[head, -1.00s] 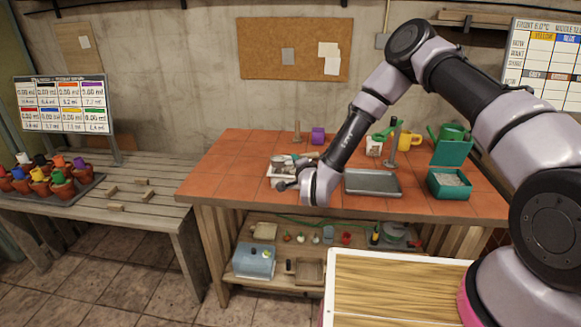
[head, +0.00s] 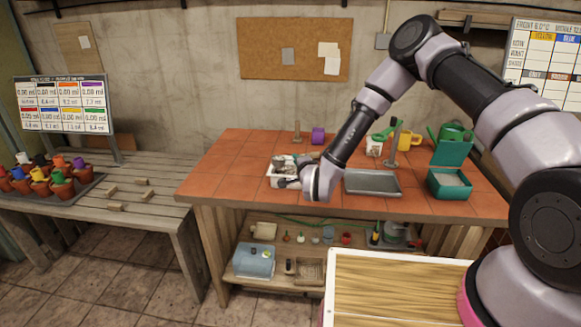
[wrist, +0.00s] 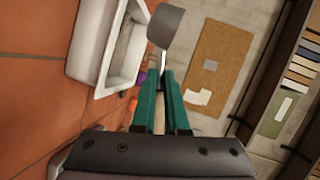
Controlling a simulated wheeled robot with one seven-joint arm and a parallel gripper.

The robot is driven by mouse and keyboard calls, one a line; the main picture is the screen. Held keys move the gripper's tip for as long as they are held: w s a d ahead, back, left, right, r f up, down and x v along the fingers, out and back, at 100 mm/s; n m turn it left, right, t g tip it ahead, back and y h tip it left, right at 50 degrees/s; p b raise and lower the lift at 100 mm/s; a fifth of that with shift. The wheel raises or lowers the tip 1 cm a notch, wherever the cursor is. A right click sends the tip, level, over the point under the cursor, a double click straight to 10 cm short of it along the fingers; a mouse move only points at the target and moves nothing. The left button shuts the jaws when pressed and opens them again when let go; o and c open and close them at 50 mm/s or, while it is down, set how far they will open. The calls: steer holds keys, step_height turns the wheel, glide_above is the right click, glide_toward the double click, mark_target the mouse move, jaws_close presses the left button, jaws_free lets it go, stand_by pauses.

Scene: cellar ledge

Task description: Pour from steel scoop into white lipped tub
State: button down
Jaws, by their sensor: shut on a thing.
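The white lipped tub (head: 272,184) stands on the tiled bench top, left of the grey tray. It also shows at the upper left of the wrist view (wrist: 86,52), with its open top facing the scoop. The steel scoop (wrist: 165,27) is held out ahead of my gripper, close beside or over the tub's rim. The wrist view is turned sideways, and I cannot tell the scoop's contents or exact tilt. My gripper (wrist: 161,76) has green fingers shut on the scoop's handle. In the head view my wrist hides part of the tub, and small grey shapes show over it.
A shallow grey metal tray (head: 372,183) lies right of the tub. A teal container (head: 450,184) with pale contents stands farther right. A purple cup (head: 318,136) and a yellow mug (head: 409,141) are at the back. The bench's left part is clear.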

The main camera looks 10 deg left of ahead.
steer(key=shift+w+d+r+m+g, duration=0.1)
steer(key=shift+w+d+m+g, duration=0.35)
steer(key=shift+w+g, duration=0.2)
steer(key=shift+w+d+m+g, duration=0.3)
steer(key=shift+w+m+g, duration=0.25)
steer(key=shift+w, duration=0.25)
steer(key=shift+w+d+r+m+g, duration=0.1)
steer(key=shift+w+d+m+g, duration=0.3)
steer(key=shift+w+g, duration=0.25)
stand_by(4.2)
steer(key=shift+w+d+m+g+y, duration=0.15)
steer(key=shift+w+m+g+y, duration=0.15)
steer(key=shift+w+m+g, duration=0.1)
stand_by(1.3)
